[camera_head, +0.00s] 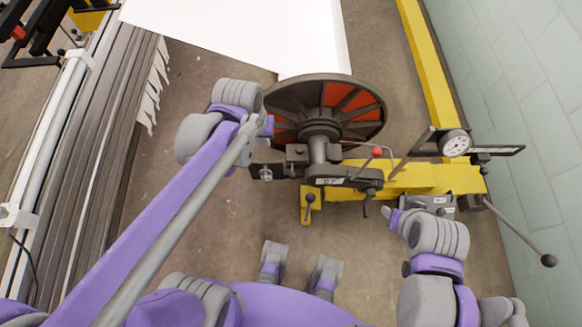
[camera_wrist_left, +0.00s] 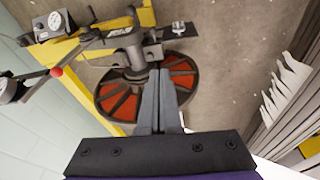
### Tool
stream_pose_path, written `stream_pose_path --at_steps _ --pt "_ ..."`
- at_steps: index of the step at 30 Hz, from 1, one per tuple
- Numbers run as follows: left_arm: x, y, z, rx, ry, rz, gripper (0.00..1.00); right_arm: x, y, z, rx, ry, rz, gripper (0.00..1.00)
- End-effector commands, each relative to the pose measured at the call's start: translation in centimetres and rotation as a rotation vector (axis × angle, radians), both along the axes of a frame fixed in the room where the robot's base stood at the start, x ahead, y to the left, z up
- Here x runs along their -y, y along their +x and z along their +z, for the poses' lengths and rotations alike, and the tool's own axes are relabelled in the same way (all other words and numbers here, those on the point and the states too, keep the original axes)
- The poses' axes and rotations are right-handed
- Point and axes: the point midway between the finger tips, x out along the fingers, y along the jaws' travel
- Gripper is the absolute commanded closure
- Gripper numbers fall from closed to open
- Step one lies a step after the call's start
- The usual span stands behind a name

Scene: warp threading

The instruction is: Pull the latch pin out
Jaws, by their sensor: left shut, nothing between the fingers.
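My left gripper (camera_head: 267,126) is over the left side of the dark spoked wheel (camera_head: 374,103), near its hub. In the left wrist view its two grey fingers (camera_wrist_left: 158,73) are together and empty, pointing at the hub. A small silver fitting (camera_head: 266,174) sits on a dark bracket just left of the hub; it also shows in the left wrist view (camera_wrist_left: 178,27). It may be the latch pin, but I cannot tell for sure. The left gripper is apart from it. My right gripper (camera_head: 393,214) is by the yellow frame's right end; its fingers are unclear.
A yellow frame (camera_head: 430,178) carries a dial gauge (camera_head: 456,143), a red-knobbed lever (camera_head: 377,152) and a long black-knobbed handle (camera_head: 548,260). A white sheet (camera_head: 250,35) runs behind the wheel. Dark slats (camera_head: 110,130) lie left; a block wall (camera_head: 535,75) stands right.

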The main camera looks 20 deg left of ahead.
Motion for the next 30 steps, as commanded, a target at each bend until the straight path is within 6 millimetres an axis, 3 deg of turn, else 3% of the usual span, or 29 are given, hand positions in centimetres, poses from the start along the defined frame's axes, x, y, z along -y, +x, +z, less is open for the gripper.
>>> stream_pose_path --at_steps 1,5,9,15,18,23,30 --pt "0.2 1.8 -2.6 -0.043 -0.013 0.024 1.00 0.0 -0.2 -2.2 -0.007 0.000 0.000 0.50" --pt "0.6 5.8 -7.6 -0.154 -0.042 0.090 1.00 0.0 -0.3 -5.4 -0.017 0.000 0.000 0.50" --pt "1.0 9.9 -14.4 -0.276 -0.065 0.159 1.00 0.0 -0.3 -9.0 -0.029 0.000 0.000 0.50" --pt "1.6 14.0 -23.8 -0.421 -0.082 0.240 1.00 0.0 0.1 -13.2 -0.044 0.000 0.000 0.50" --pt "1.8 15.0 -27.0 -0.468 -0.085 0.267 1.00 0.0 0.2 -14.4 -0.048 0.000 0.000 0.50" --pt "1.9 15.7 -29.3 -0.503 -0.087 0.287 1.00 0.0 0.3 -15.2 -0.051 0.000 0.000 0.50" --pt "1.9 15.7 -29.3 -0.508 -0.088 0.289 1.00 0.0 0.3 -15.1 -0.050 0.000 0.000 0.50"
